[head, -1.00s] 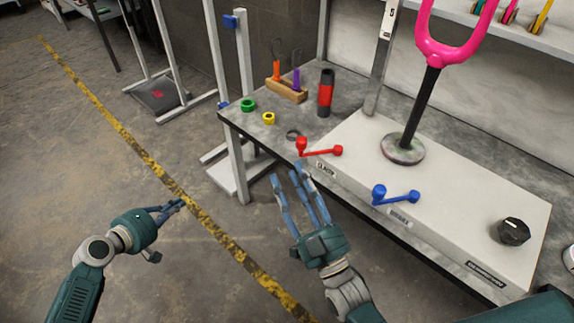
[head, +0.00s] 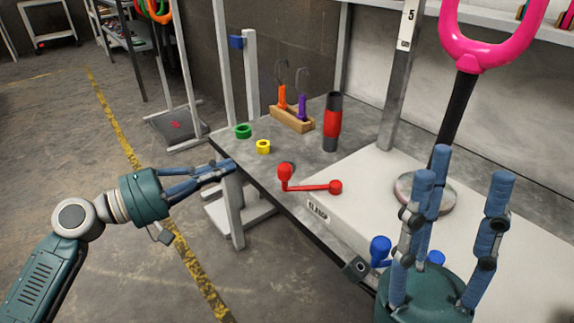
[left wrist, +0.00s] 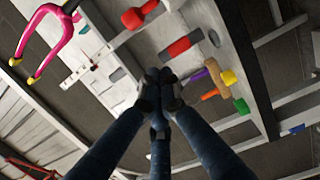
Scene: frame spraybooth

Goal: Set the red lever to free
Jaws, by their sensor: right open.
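The red lever (head: 312,187) sits on the front left of the pale control box (head: 350,205), above a label that seems to read CLAMP. Its bar runs to the right from an upright red knob. In the left wrist view a red part that looks like the lever (left wrist: 132,18) shows at the top. My left gripper (head: 230,165) is left of the lever, apart from it, fingers together and empty, pointing right. My right gripper (head: 455,185) is open and empty, fingers up, over the box to the right of the lever.
A blue lever (head: 380,250) is partly hidden by my right gripper. A pink fork on a black post (head: 458,110) rises behind it. A red and black cylinder (head: 332,122), a green ring (head: 243,131), a yellow ring (head: 263,147) and a wooden tool block (head: 291,119) stand on the bench.

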